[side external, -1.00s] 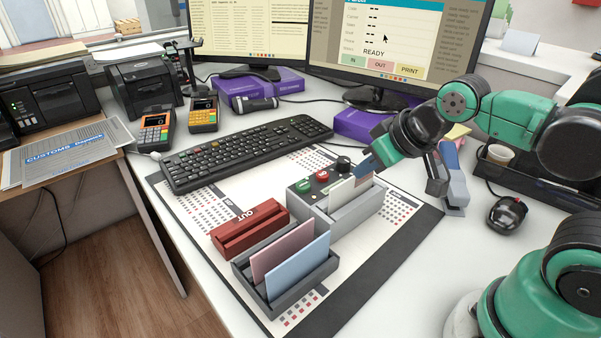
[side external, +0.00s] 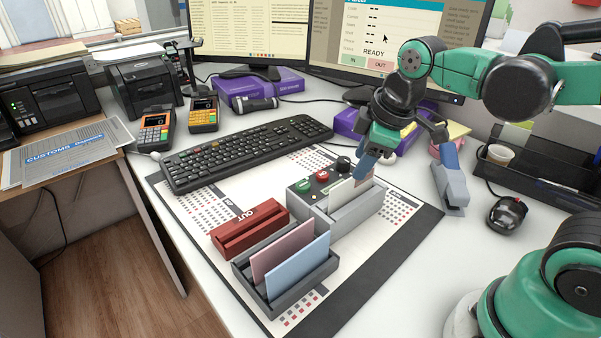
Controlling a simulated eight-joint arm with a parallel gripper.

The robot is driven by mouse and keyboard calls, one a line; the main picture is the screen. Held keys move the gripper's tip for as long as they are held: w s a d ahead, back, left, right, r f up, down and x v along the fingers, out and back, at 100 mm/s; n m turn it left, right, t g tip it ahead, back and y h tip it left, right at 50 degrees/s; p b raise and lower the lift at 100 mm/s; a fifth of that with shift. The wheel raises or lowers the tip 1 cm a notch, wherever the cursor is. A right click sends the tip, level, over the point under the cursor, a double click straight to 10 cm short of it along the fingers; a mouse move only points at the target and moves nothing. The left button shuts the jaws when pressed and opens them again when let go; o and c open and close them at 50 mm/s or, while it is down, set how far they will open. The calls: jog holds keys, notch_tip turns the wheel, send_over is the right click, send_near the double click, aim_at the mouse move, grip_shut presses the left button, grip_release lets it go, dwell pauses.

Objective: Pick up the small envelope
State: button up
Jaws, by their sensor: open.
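A small white envelope (side external: 341,194) stands upright in the grey slotted box with buttons (side external: 352,217), mid-mat. Another pale card edge shows behind it. A pink envelope (side external: 283,251) and a larger light-blue envelope (side external: 299,268) stand in the dark grey holder (side external: 292,293) in front. My gripper (side external: 402,158) is open, above and behind the right part of the grey box. Its left blue finger reaches down close to the white envelope; contact cannot be told. The right finger is apart, near the stapler, and its tip is hard to make out.
A red OUT block (side external: 250,232) sits left of the grey box. A keyboard (side external: 247,152) lies behind. A blue-grey stapler (side external: 454,190) and a black mouse (side external: 507,215) are at right, with a dark tray (side external: 535,182) holding a cup. The mat's front right is clear.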

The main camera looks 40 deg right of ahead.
aim_at(354, 181)
jog(key=n+g, duration=0.1)
jog(key=n, duration=0.2)
jog(key=w+d+n+g, duration=0.1)
jog(key=n, duration=0.2)
jog(key=w+f+n+g, duration=0.1)
jog(key=n+g, duration=0.1)
jog(key=n, duration=0.1)
jog(key=shift+w+d+f+n, duration=0.1)
jog(key=shift+w+d+n, duration=0.15)
jog(key=shift+n, duration=0.15)
jog(key=shift+f, duration=2.8)
grip_shut()
